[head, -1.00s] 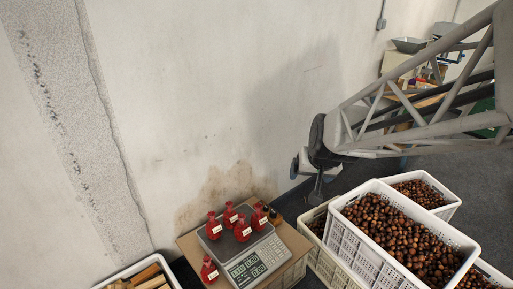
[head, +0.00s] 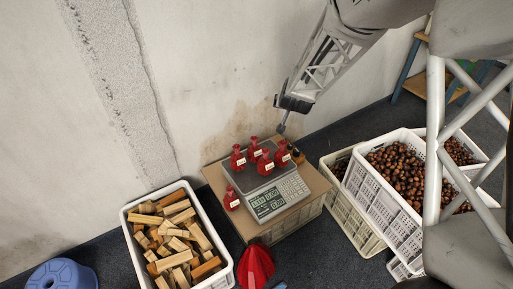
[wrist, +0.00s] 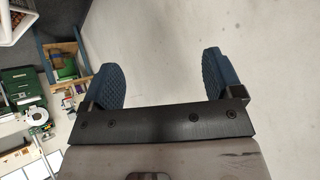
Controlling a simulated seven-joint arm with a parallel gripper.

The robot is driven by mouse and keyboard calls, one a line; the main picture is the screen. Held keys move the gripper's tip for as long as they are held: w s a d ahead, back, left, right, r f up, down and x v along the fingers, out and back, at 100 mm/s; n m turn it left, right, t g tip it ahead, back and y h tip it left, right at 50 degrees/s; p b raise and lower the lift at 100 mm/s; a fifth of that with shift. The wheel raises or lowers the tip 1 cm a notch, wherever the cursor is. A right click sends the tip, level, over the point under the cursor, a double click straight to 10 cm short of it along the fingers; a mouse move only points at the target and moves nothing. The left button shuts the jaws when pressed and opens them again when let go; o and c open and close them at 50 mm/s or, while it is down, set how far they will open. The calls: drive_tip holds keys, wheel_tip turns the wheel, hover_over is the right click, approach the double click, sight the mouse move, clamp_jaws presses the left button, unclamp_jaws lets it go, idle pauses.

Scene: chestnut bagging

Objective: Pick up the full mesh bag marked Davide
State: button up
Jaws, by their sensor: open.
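Several small red mesh bags with white labels stand on and around the grey scale (head: 281,196). One bag (head: 238,158) is at its left, another (head: 254,150) behind, another (head: 265,164) in the middle, and another (head: 282,154) at the right. A further bag (head: 231,199) stands on the cardboard beside the scale's front left. The labels are too small to read, so I cannot tell which is Davide's. My gripper (head: 282,127) is above and behind the bags, near the wall. In the wrist view, my gripper (wrist: 158,76) is open and empty, its blue pads wide apart.
The scale sits on a cardboard-topped box (head: 216,176). A white crate of wood blocks (head: 127,222) stands to its left, chestnut crates (head: 360,208) to its right. A red object (head: 256,266) and a blue stool (head: 62,275) are in front. The wall (head: 220,60) is close behind.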

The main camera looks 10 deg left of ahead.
drive_tip(key=w+a+f+t, duration=0.15)
drive_tip(key=a+f, duration=0.25)
drive_tip(key=f, duration=0.4)
drive_tip(key=w+a+f+t+h, duration=0.1)
drive_tip(key=w+a+f, duration=0.2)
drive_tip(key=a+f, duration=0.35)
drive_tip(key=w+a+f+t, duration=0.1)
drive_tip(key=w+a+f, duration=0.2)
drive_tip(key=f, duration=0.6)
drive_tip(key=t+h, duration=0.1)
approach(254, 144)
drive_tip(key=shift+s+a+r, duration=0.1)
drive_tip(key=shift+s+r, duration=0.05)
drive_tip(key=shift+s, duration=0.3)
drive_tip(key=shift+x, duration=3.45)
drive_tip(key=shift+w, duration=0.1)
drive_tip(key=shift+x, duration=2.5)
